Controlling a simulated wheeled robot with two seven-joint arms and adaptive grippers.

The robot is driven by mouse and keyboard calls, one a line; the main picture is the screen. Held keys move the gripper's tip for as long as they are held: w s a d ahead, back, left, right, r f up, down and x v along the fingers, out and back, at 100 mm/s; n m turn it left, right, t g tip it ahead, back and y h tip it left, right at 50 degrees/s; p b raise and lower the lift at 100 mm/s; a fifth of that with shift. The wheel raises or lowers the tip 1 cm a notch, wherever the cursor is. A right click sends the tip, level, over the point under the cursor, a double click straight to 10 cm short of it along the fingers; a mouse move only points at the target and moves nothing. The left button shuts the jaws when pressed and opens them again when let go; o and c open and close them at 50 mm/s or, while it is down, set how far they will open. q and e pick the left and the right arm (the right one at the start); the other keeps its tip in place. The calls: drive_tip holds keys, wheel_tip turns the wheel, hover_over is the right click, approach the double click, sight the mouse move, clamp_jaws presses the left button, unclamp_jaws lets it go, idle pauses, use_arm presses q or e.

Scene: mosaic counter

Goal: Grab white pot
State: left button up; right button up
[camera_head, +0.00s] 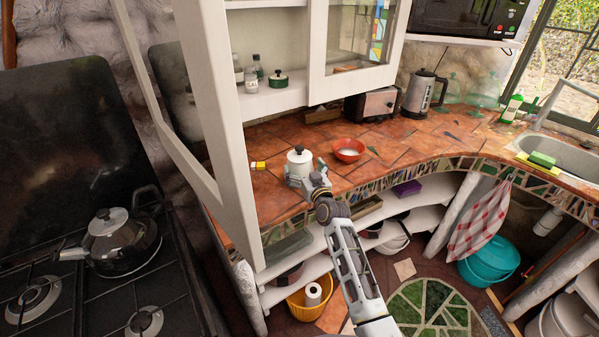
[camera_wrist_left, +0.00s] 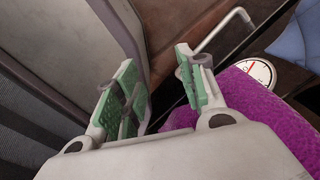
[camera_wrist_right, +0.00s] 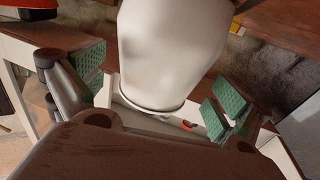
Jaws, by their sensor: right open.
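The white pot (camera_head: 300,160) has a dark knob on its lid. It stands on the tiled counter (camera_head: 265,195) near its front edge in the head view. My right gripper (camera_head: 305,181) is at the pot's near side. In the right wrist view the pot (camera_wrist_right: 170,50) fills the space between the two green-padded fingers of my right gripper (camera_wrist_right: 155,95). The fingers are apart with the pot between them, and gaps show on both sides. My left gripper (camera_wrist_left: 160,90) is open and empty in the left wrist view. It is not visible in the head view.
A red bowl (camera_head: 348,147) stands right of the pot, and a small yellow item (camera_head: 258,165) lies to its left. An open white cabinet door (camera_head: 215,110) hangs close on the left. A toaster (camera_head: 373,104) and a kettle (camera_head: 423,92) stand behind.

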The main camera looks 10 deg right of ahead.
drive_tip(key=shift+w+a, duration=0.15)
drive_tip(key=shift+w, duration=0.9)
drive_tip(key=c, duration=1.4)
drive_tip(key=shift+r, duration=0.15)
drive_tip(key=shift+c, duration=0.7)
use_arm(q)
drive_tip(key=shift+w+d, duration=0.15)
drive_tip(key=shift+w, duration=0.3)
